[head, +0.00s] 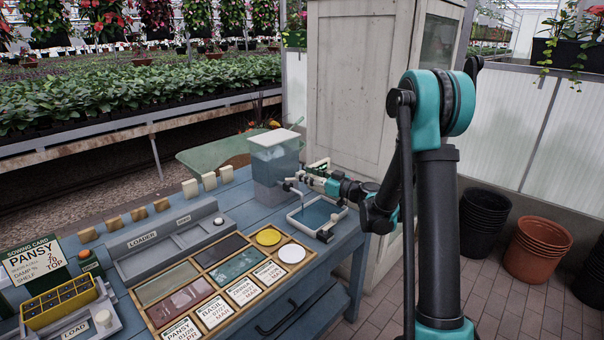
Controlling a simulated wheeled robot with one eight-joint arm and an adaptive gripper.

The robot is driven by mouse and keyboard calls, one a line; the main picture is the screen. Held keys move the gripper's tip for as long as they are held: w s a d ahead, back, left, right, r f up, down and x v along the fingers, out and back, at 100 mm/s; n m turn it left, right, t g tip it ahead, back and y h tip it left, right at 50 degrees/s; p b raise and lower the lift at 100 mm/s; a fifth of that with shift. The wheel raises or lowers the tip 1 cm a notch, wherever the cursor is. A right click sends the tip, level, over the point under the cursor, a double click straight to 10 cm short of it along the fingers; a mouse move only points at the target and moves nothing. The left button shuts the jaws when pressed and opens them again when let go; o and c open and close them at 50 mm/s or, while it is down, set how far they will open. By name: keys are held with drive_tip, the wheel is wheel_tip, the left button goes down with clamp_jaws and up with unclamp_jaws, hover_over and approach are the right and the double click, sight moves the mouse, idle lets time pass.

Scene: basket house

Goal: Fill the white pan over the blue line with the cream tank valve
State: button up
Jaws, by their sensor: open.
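The translucent tank (272,163) with a white lid stands at the back right of the blue bench, with bluish water in it. A small cream valve (288,186) sits low on its front right side, above the pan. The white pan (345,213) lies in front of the tank, near the bench's right end. Its inside looks blue-grey; I cannot make out the blue line or the water level. My gripper (304,180) is open, close beside the valve and above the pan's back edge. Whether it touches the valve is too small to tell.
A wooden tray of coloured panels and seed cards (237,292) lies left of the pan. The grey loader (165,242) and a yellow cell tray (60,302) stand further left. A tall cabinet (352,90) rises behind the bench. Stacked pots (537,250) stand on the floor at right.

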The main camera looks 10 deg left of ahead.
drive_tip(key=shift+x, duration=1.4)
clamp_jaws()
